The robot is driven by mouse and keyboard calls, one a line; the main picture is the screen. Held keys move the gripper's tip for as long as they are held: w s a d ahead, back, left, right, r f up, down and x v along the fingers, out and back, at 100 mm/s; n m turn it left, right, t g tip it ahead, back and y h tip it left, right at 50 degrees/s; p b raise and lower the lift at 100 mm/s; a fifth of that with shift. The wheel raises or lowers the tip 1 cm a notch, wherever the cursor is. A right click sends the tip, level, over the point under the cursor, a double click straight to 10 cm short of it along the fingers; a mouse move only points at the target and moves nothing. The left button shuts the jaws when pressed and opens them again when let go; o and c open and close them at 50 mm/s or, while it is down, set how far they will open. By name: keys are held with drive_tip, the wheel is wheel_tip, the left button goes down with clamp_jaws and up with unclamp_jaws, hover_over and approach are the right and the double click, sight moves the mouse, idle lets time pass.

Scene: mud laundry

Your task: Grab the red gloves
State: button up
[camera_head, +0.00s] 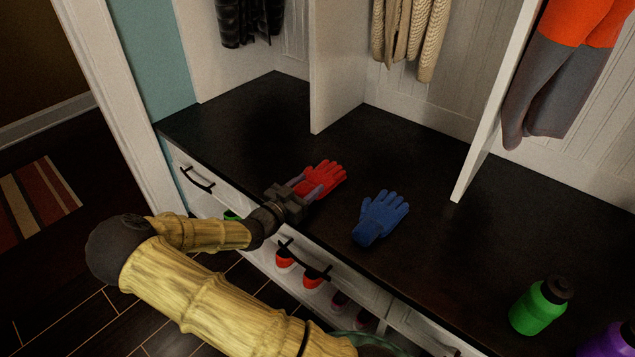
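The red gloves (326,177) lie on the dark bench top, with the fingers pointing away to the upper right. My gripper (310,186) is at the cuff end of the red gloves, low over the bench near its front edge. Its two grey fingers are apart, one on each side of the red gloves. I cannot tell whether the fingers touch the fabric. The gripper body hides part of the cuff.
A blue glove (381,217) lies to the right of my gripper on the bench top (240,120). A green bottle (540,305) and a purple item (612,342) stand at the right. White dividers (340,70) rise behind. Clothes hang above.

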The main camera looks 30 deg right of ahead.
drive_tip(key=shift+c, duration=0.3)
wheel_tip(320, 180, up, 10)
drive_tip(key=p, duration=0.5)
